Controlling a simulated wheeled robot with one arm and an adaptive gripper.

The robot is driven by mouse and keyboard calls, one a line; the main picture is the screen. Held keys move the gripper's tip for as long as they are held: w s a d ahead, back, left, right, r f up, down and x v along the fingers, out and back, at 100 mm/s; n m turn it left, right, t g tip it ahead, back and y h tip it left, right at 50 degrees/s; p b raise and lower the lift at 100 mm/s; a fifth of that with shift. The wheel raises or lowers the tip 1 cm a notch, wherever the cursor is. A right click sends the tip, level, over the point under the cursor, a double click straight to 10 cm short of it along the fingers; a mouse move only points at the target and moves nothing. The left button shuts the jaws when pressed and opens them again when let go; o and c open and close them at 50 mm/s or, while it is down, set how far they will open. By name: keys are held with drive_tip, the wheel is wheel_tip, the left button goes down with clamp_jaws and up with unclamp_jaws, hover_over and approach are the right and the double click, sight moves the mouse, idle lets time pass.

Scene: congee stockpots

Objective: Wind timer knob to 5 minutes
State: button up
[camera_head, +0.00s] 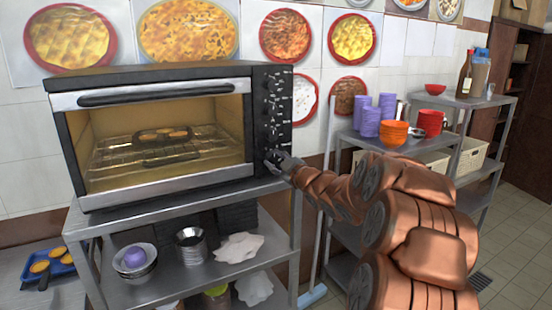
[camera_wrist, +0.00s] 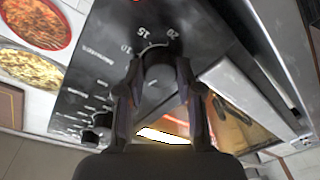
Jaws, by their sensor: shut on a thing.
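The toaster oven (camera_head: 165,75) stands on a metal shelf, and its black control panel (camera_head: 272,90) is on its right side. My gripper (camera_head: 279,160) is at the lowest part of this panel and hides most of the knob there. In the wrist view, the round black timer knob (camera_wrist: 158,68) sits between the two fingers of my gripper (camera_wrist: 158,90), which are shut on its sides. White numerals 10, 15 and 20 show around the knob's rim. A short pale mark shows on the knob, but I cannot tell the exact setting.
The oven's glass door is closed, with a baking tin (camera_head: 160,135) on the rack inside. Bowls and napkins (camera_head: 238,247) lie on the shelf below. A second shelf (camera_head: 380,143) with stacked cups and bowls stands to the right. Other knobs (camera_wrist: 97,128) sit along the panel.

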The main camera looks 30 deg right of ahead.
drive_tip(key=m+p, duration=0.1)
drive_tip(key=m, duration=0.4)
drive_tip(key=shift+f+p, duration=0.1)
drive_tip(key=shift+p, duration=0.3)
drive_tip(key=shift+m, duration=0.3)
drive_tip(key=o, duration=1.2)
drive_tip(key=shift+c, duration=0.2)
drive_tip(key=s, duration=1.2)
drive_tip(key=shift+f, duration=0.35)
drive_tip(key=shift+a, duration=0.15)
